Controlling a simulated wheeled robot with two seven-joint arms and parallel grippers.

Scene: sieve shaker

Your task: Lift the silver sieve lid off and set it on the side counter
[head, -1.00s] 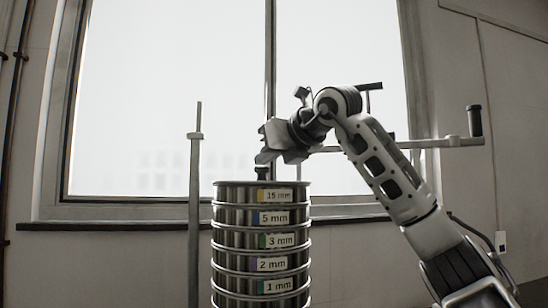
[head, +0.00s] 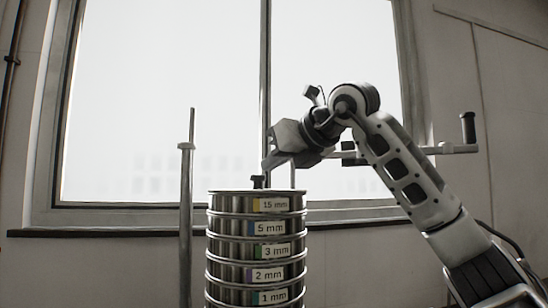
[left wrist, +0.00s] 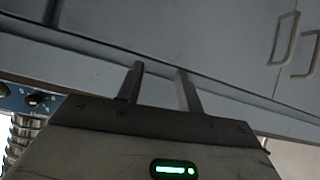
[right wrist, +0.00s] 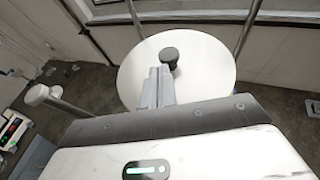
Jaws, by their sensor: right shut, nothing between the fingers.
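The silver sieve lid (head: 230,191) sits on top of the sieve stack (head: 222,228), whose rings carry mm labels. Its dark knob (head: 258,182) stands up at the centre. In the right wrist view the lid (right wrist: 205,75) is a pale round disc with the dark knob (right wrist: 169,53) on it. My right gripper (head: 267,166) is just above the knob in the head view. In the right wrist view its fingers (right wrist: 160,70) are together, empty, beside the knob. My left gripper (left wrist: 158,70) is open and empty, seen only in its wrist view. The side counter cannot be clearly identified.
An upright rod (head: 186,200) stands left of the stack, and a bar with a dark handle (head: 468,128) reaches out behind my right arm. A window fills the back. The left wrist view shows grey cabinets (left wrist: 200,45) and a blue control panel (left wrist: 20,97).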

